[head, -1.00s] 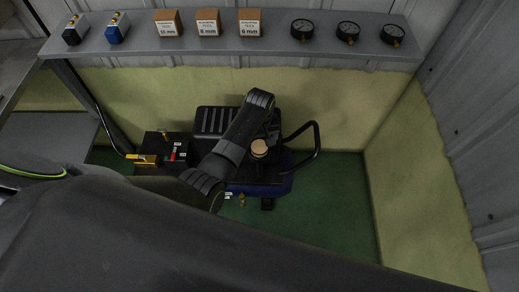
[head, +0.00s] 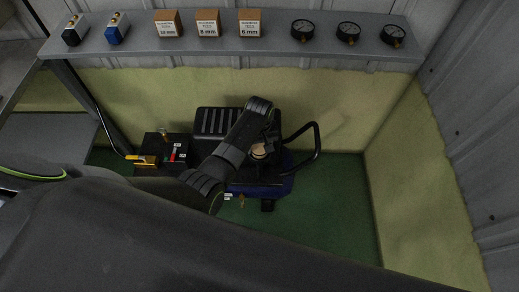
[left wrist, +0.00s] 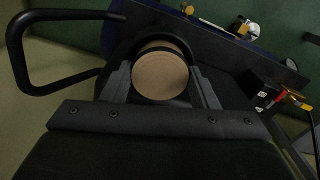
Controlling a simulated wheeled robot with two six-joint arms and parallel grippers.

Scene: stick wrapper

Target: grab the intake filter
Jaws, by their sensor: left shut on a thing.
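The intake filter (head: 258,153) is a round piece with a tan top and a dark rim. It sits on top of the black and blue compressor (head: 272,178) on the green floor. In the left wrist view the filter (left wrist: 161,76) lies between the two grey fingers. My left gripper (head: 262,150) reaches down over the compressor and is shut on the filter, one finger on each side. Its arm hides part of the compressor and part of the filter in the head view. My right gripper is not in view.
A black handle bar (head: 314,142) loops up just right of the filter. A black box (head: 166,147) with a yellow lever stands left of the compressor. A grey shelf (head: 275,43) above holds boxes, gauges and small switches. The green floor (head: 335,190) at right is clear.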

